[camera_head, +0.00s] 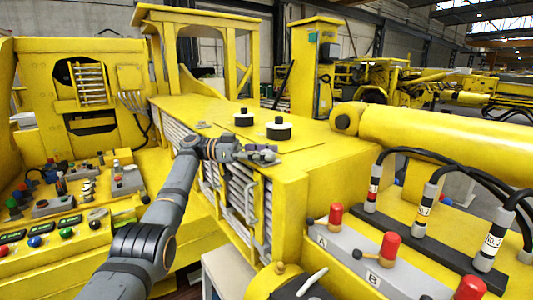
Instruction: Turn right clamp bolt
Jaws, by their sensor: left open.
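My left arm comes in from the lower left, and its gripper (264,155) is over the near edge of the yellow machine housing (185,107). The gripper is open, with nothing visible between its fingers. I cannot make out which part is the right clamp bolt. My right gripper is not in view.
Grey blocks with red-capped levers (390,247) and hose fittings (426,205) stand at the lower right. A thick yellow boom cylinder (440,140) crosses the right. A control panel (70,210) with several buttons is at the left. Metal handles (251,200) project from the housing's side.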

